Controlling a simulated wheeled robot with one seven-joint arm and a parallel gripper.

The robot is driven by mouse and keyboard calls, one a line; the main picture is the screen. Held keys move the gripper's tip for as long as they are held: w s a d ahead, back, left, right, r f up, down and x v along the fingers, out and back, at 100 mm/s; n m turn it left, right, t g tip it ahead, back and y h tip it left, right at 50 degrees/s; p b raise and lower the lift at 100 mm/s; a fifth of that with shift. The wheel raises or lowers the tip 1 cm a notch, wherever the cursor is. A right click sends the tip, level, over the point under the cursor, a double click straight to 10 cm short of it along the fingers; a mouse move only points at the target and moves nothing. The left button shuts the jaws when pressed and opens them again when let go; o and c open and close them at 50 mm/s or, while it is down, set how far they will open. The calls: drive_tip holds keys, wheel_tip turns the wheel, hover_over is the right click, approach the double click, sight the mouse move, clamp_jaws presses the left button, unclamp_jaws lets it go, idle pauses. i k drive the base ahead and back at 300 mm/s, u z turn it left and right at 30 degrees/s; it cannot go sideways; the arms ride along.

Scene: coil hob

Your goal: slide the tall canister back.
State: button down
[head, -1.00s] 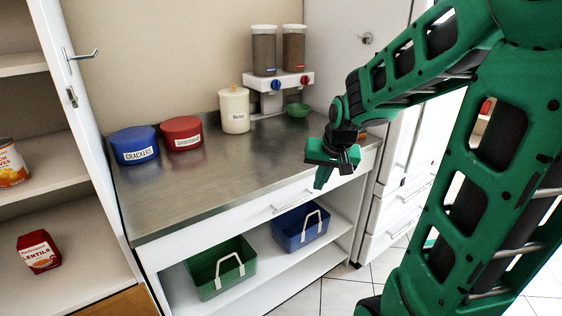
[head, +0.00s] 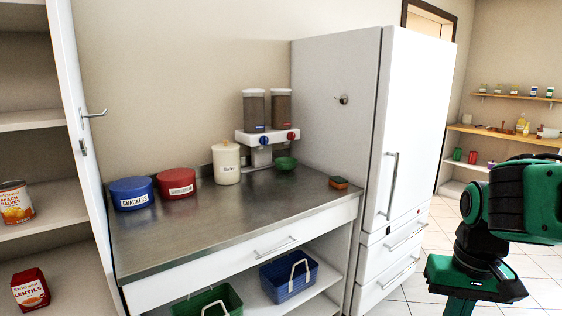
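The tall canister, cream with a lid and a small label (head: 227,165), stands upright on the steel counter (head: 235,220) near the back wall. It is to the right of the red canister (head: 177,183) and left of the dispenser. My gripper (head: 465,300) is at the lower right of the head view, in front of the fridge and well away from the counter. Its fingers run out of the bottom of the picture, so its opening does not show.
A blue canister (head: 131,193) stands at the counter's left. A twin dispenser (head: 267,135), a green bowl (head: 286,163) and a sponge (head: 338,183) are on the right. The counter's front is clear. A white fridge (head: 415,130) stands beside it.

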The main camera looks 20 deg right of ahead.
sight(227, 166)
drive_tip(key=z, duration=0.3)
drive_tip(key=k, duration=0.7)
drive_tip(key=z, duration=0.65)
drive_tip(key=i, duration=2.3)
drive_tip(key=u, duration=1.2)
drive_tip(key=i, duration=0.6)
drive_tip(key=u, duration=0.45)
